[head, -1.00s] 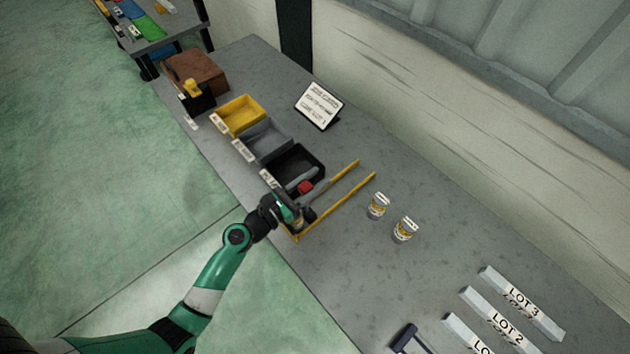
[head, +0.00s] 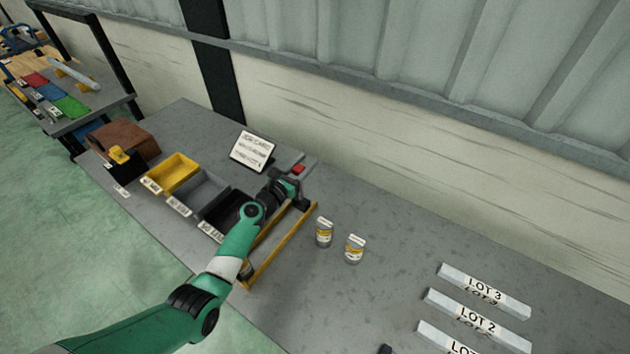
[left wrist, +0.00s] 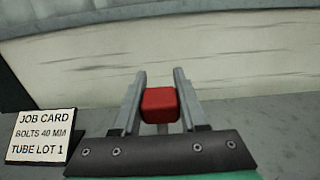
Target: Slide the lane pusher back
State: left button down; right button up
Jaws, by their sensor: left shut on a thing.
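The lane pusher's red block (head: 299,169) is at the far end of the lane between the yellow rails (head: 284,243). My left gripper (head: 297,174) is shut on this block, with its arm reaching over the lane. In the left wrist view the red block (left wrist: 160,104) sits between the two grey fingers, with a thin grey post below it. The rest of the pusher is mostly hidden by my gripper and arm. My right gripper is not in view.
Yellow, grey and black bins (head: 222,212) stand left of the lane. A job card (head: 252,150) stands behind them, close to my gripper. Two labelled jars (head: 324,232) stand right of the rails. Lot-marked strips (head: 485,290) lie at the right. The table between is clear.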

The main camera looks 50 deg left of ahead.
pick_arm(q)
jog(key=shift+w+f, duration=0.2)
jog(key=c, duration=0.8)
grip_release()
jog(key=o, duration=0.4)
jog(key=shift+w+a+r, duration=0.1)
jog(key=shift+w, duration=0.15)
jog(key=shift+c, duration=0.2)
jog(key=shift+s, duration=0.1)
